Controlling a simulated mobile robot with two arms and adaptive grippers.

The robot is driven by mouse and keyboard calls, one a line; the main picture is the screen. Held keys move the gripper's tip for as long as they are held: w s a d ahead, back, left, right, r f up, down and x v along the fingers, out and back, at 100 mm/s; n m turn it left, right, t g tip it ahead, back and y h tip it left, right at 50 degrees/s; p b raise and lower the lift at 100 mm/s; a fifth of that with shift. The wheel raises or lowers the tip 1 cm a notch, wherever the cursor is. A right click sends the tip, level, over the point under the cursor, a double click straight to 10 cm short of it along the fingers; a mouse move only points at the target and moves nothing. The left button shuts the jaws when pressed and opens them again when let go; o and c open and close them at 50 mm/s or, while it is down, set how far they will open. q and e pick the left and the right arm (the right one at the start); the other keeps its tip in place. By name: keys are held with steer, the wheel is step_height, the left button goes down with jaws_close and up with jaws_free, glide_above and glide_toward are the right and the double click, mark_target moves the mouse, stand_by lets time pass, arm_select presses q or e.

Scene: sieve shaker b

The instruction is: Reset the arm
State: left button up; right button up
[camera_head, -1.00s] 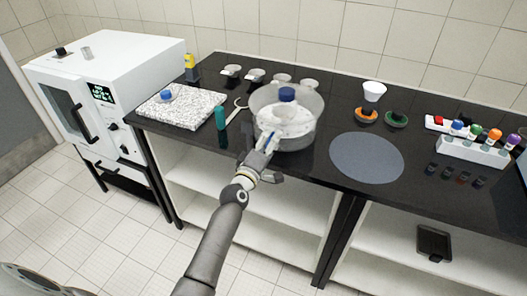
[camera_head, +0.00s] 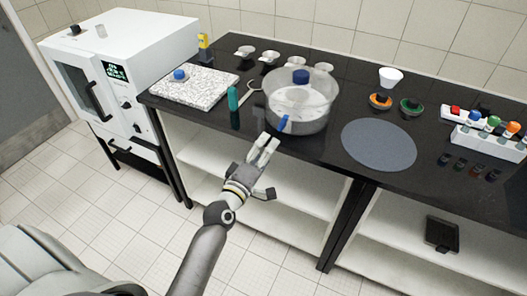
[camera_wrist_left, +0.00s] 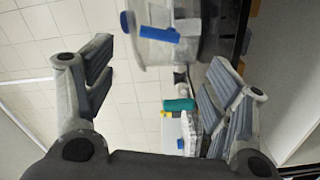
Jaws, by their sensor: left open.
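My left gripper (camera_head: 268,168) is in front of the black bench's front edge, with its arm coming up from the bottom of the head view. Its fingers are spread and empty. A clear round vessel (camera_head: 307,112) with a dark blue knob (camera_head: 300,76) on top stands on the bench just beyond the gripper. A blue tap (camera_head: 284,123) sticks out of its front. In the left wrist view, the vessel (camera_wrist_left: 190,48) and its blue tap (camera_wrist_left: 160,35) lie beyond the open fingers (camera_wrist_left: 160,85), apart from them. My right gripper is not seen.
The black bench (camera_head: 325,160) also holds a speckled slab (camera_head: 195,92), a teal bottle (camera_head: 233,98), a grey round mat (camera_head: 378,145), several small dishes and a white rack (camera_head: 490,142). A white oven (camera_head: 115,70) stands left. Open floor (camera_head: 130,220) lies in front.

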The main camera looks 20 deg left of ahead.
arm_select(q)
steer(key=s+d+f+m+g, duration=0.1)
steer(key=s+f+m+g, duration=0.25)
steer(key=f, duration=0.75)
steer(key=s+d+f+m+g+h, duration=0.15)
steer(key=s+f, duration=0.35)
steer(key=f, duration=0.6)
steer(key=s+d+f+m+g+y, duration=0.1)
steer(key=s+d+f+m+g, duration=0.2)
steer(key=f, duration=0.9)
steer(key=s+a+f+m+g, duration=0.2)
steer(key=s+f, duration=0.4)
steer(key=s, duration=0.6)
steer(key=s+a+f+m+g, duration=0.2)
steer(key=s+f+m+g, duration=0.2)
steer(key=s+f, duration=0.3)
steer(key=s+a+f+m+g+y, duration=0.1)
steer(key=s+f, duration=0.5)
steer(key=s, duration=1.1)
steer(key=shift+s+a+f+m+g, duration=0.2)
steer(key=shift+a+f+m+g, duration=0.15)
steer(key=shift+m+g, duration=0.6)
